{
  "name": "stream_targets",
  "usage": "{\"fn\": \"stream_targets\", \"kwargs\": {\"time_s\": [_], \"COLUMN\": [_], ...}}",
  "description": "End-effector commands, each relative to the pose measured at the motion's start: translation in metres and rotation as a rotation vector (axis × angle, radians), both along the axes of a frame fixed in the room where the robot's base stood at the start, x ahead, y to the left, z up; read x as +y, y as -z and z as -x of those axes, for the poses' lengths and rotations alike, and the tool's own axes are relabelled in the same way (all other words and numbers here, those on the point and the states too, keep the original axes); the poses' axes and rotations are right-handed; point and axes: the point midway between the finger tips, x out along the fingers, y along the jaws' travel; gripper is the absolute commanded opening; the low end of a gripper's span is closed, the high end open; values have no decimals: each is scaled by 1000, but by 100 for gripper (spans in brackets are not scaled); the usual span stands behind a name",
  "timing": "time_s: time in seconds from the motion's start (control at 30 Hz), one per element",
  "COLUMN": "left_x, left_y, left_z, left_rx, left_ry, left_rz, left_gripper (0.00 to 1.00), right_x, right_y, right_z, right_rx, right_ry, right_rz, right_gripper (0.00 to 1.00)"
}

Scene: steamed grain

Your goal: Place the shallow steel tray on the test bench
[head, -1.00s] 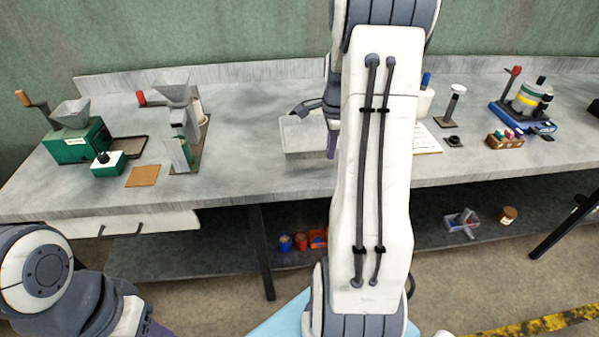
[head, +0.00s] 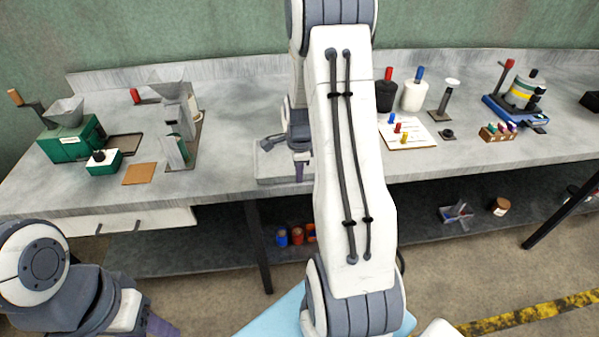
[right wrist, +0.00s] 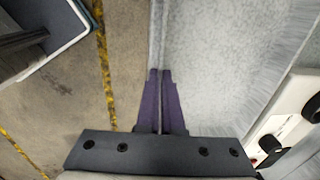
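The shallow steel tray (head: 274,181) is over the front part of the grey test bench (head: 225,178), near its front edge; I cannot tell whether it rests on the top or hangs just above it. My right gripper (head: 300,172) is at the tray's right side. In the right wrist view its purple fingers (right wrist: 161,100) are nearly together around the thin tray wall, with the tray's pale floor (right wrist: 220,60) to their right. My right arm hides part of the bench. Only part of my left gripper (head: 160,326) shows at the bottom left, away from the bench.
A green mill (head: 70,146) and a grey hopper device (head: 175,105) stand left of the tray. Bottles (head: 413,93), a white sheet (head: 418,137) and a blue-based device (head: 520,100) stand to the right. Bare bench lies between hopper device and tray.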

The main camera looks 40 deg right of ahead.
Motion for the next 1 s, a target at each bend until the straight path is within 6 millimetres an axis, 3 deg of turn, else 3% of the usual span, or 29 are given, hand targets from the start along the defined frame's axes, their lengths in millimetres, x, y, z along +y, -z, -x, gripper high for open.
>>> {"fn": "stream_targets", "kwargs": {"time_s": [0.23, 0.3, 0.33, 0.73, 1.0], "left_x": [0, 0, 0, 0, 0], "left_y": [3, 2, 2, 0, 1], "left_z": [0, 0, 0, 0, 0], "left_rx": [0, 0, 0, 0, 0], "left_ry": [0, 0, 0, 0, 0], "left_rz": [0, 0, 0, 0, 0], "left_gripper": [50, 50, 50, 50, 50], "right_x": [-1, 0, 0, 0, 2], "right_y": [2, 2, 2, -5, -55], "right_z": [-1, 0, 0, 0, 4], "right_rx": [-3, 0, 0, -2, -6], "right_ry": [-1, 0, -1, 0, -1], "right_rz": [2, 0, 0, 1, 4], "right_gripper": [0, 26, 34, 34, 34]}}
